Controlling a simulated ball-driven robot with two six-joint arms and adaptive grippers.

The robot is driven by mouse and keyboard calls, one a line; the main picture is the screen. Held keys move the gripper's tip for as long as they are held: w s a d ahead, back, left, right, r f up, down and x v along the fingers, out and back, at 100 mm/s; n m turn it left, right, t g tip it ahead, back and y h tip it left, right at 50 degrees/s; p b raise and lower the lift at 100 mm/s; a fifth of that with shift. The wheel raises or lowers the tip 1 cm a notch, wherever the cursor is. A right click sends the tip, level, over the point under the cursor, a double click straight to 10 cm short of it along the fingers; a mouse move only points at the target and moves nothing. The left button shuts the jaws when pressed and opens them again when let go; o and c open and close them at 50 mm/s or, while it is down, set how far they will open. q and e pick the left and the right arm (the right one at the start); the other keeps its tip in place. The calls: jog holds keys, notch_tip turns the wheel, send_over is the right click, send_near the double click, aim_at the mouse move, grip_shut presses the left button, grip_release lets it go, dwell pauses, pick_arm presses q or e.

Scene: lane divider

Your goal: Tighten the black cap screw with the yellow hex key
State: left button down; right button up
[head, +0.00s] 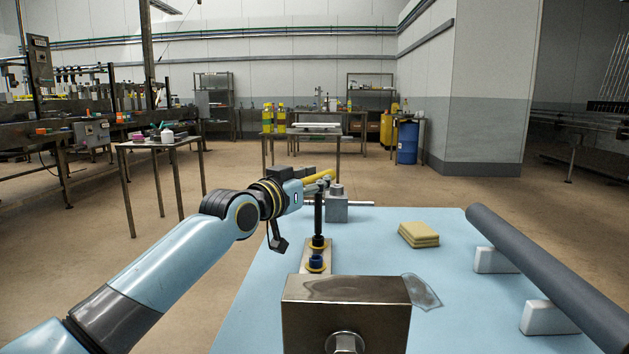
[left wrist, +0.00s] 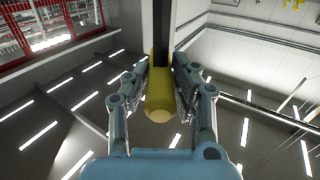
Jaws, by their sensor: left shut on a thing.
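My left gripper (head: 318,181) is shut on the yellow handle of the hex key (head: 324,175), above the far end of the metal plate. The left wrist view shows the yellow handle (left wrist: 159,90) between the two fingers (left wrist: 159,85), with a dark shaft beyond it. In the head view a black shaft stands upright below the handle. Its lower end meets the black cap screw (head: 318,242), which has a yellow ring around it. I cannot tell whether the tip is seated in the screw. A blue screw (head: 316,261) with a yellow ring is nearer on the plate (head: 317,270).
A large metal block (head: 345,300) stands in front of the plate. A grey vise-like block (head: 337,208) is behind it. A yellow sponge stack (head: 419,234), a clear film (head: 421,291) and a grey pipe (head: 545,275) on white supports lie right. The blue tabletop (head: 385,228) is otherwise clear.

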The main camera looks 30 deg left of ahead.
pick_arm(q)
jog(key=shift+f+b, duration=0.6)
jog(key=shift+f, duration=0.25)
dwell(0.3)
jog(key=c, duration=1.7)
grip_release()
grip_shut()
jog(key=shift+h, duration=0.3)
jog(key=shift+w+a+m+g+h, duration=0.15)
jog(key=shift+m+g+h, duration=0.4)
jog(key=shift+m+h, duration=0.8)
jog(key=shift+a+m+g+h, duration=0.2)
jog(key=shift+m+g+h, duration=0.5)
jog(key=shift+h, duration=1.05)
jog(key=shift+m+g+h, duration=0.55)
jog(key=shift+m+h, duration=0.6)
jog(key=shift+h, duration=0.05)
